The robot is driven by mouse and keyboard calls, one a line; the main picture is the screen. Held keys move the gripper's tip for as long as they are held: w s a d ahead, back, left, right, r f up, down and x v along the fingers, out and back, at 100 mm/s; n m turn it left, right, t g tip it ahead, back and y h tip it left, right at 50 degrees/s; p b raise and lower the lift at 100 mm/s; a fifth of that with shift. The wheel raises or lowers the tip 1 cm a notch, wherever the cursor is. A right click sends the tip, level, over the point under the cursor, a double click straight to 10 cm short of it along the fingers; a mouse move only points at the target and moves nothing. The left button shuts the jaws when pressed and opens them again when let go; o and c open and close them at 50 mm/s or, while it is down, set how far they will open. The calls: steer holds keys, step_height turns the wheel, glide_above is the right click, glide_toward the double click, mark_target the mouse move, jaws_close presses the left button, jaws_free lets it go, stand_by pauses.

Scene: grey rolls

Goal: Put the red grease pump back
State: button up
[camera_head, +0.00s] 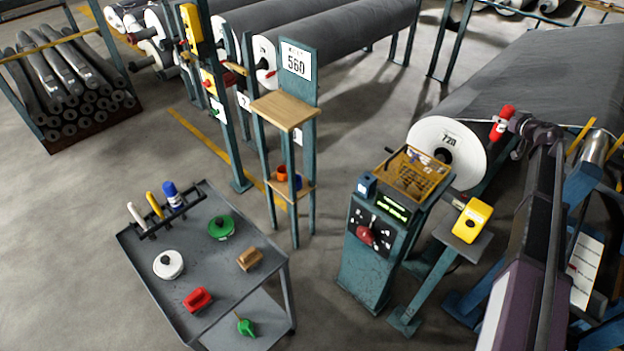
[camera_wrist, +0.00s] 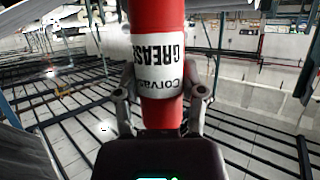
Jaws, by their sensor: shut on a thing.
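In the head view my gripper (camera_head: 514,124) is at the end of my raised arm. A rack (camera_head: 180,209) on the grey cart (camera_head: 215,285) holds a white, a yellow and a blue tube-like tool (camera_head: 172,196).
The cart top also carries a green reel (camera_head: 221,227), a white disc (camera_head: 168,264), a red object (camera_head: 198,300) and a brown block (camera_head: 249,259). A shelf stand (camera_head: 286,110), a control console (camera_head: 372,245) and a yellow device (camera_head: 472,221) stand between the cart and my arm.

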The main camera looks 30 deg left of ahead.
step_height(320, 180, up, 18)
steer(key=p, duration=1.6)
steer(key=shift+f, duration=0.15)
